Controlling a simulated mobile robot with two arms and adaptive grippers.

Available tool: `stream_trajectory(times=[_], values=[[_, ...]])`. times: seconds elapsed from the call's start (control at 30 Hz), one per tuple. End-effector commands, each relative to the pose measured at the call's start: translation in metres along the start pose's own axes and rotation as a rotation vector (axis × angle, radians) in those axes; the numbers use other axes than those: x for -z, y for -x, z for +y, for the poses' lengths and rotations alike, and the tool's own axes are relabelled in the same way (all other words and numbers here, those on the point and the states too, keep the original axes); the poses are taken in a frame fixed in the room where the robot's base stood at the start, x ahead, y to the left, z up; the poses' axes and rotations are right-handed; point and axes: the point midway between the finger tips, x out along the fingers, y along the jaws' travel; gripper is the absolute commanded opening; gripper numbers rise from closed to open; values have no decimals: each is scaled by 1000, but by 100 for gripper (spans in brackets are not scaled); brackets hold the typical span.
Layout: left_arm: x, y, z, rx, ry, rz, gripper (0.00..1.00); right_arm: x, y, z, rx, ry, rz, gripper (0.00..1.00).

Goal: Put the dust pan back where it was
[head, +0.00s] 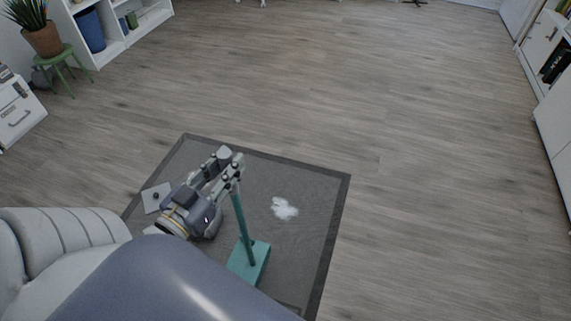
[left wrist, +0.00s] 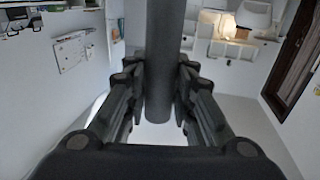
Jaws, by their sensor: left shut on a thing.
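The teal dust pan (head: 248,261) has a flat pan at the bottom and a long upright handle (head: 240,214). It is over the grey mat (head: 308,238); I cannot tell if the pan touches it. My left gripper (head: 229,168) is shut on the upper part of the handle. In the left wrist view the handle (left wrist: 164,70) stands as a dark pole between the two fingers (left wrist: 160,100). My right gripper is not in view.
A white patch (head: 284,208) lies on the mat, right of the dust pan. A small light square plate (head: 156,197) is at the mat's left edge. A potted plant on a green stool (head: 58,60) and white shelves stand at upper left. The wooden floor (head: 330,90) beyond is clear.

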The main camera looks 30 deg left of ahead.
Motion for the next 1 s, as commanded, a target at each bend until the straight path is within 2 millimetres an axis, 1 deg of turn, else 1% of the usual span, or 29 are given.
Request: stream_trajectory(times=[0.07, 0.27, 0.5, 0.6, 0.7, 0.87, 1.0], values=[[2, -11, 10, -2, 3, 11, 0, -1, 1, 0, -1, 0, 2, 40], [-2, -40, 37, 0, 5, 13, 0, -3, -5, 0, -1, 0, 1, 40], [-8, -81, 75, 0, 5, 11, 0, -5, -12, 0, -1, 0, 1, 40], [-10, -94, 88, 0, 5, 9, 0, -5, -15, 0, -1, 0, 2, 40], [-11, -102, 96, 0, 1, 7, 0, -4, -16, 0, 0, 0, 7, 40], [-13, -106, 100, -1, 0, 5, 0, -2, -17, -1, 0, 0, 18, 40], [-24, -105, 99, 0, 0, 3, 0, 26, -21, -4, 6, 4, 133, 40]])
